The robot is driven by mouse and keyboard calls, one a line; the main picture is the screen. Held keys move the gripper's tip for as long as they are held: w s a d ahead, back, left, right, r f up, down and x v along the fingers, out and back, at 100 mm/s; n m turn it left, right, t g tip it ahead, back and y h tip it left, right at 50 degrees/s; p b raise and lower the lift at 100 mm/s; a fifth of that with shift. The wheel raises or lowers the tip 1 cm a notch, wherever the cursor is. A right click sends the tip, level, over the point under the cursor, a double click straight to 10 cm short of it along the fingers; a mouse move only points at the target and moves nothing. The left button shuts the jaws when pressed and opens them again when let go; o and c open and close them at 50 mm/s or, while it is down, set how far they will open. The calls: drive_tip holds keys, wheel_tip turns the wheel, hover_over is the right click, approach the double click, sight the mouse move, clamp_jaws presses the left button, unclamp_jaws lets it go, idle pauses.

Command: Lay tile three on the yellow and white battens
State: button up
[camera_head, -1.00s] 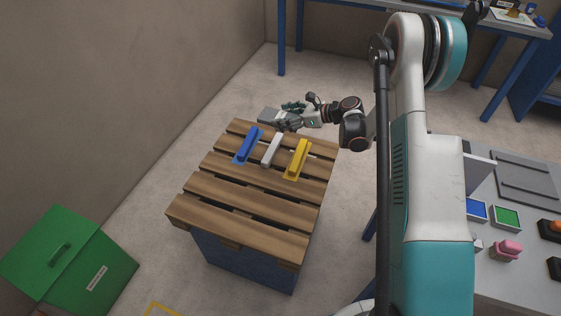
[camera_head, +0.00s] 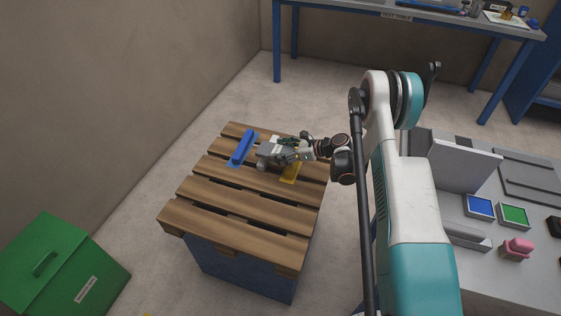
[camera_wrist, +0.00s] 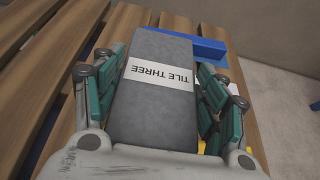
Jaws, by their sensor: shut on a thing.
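Tile three (camera_wrist: 155,105) is a grey block with a white label reading "TILE THREE". My gripper (camera_head: 283,151) is shut on it, with teal fingers along both sides in the wrist view. In the head view the tile (camera_head: 267,151) is over the pallet's far part, right of the blue batten (camera_head: 242,148). The yellow batten (camera_head: 291,171) shows partly below my gripper. I cannot tell whether the tile touches the battens.
The wooden pallet (camera_head: 236,215) has bare slats towards the near side. A green bin (camera_head: 62,268) stands at the lower left. A grey table (camera_head: 468,270) with blue and green trays is at the right.

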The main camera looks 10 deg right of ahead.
drive_tip(key=shift+f+b, duration=0.75)
drive_tip(key=shift+f, duration=1.35)
drive_tip(key=shift+f, duration=0.25)
drive_tip(key=o, duration=1.5)
drive_tip(key=shift+c, duration=0.2)
drive_tip(key=shift+d+r, duration=0.15)
drive_tip(key=shift+r, duration=0.15)
drive_tip(key=p+v, duration=0.4)
drive_tip(key=v, duration=0.7)
drive_tip(key=shift+s+d, duration=0.25)
drive_tip(key=shift+r, duration=0.1)
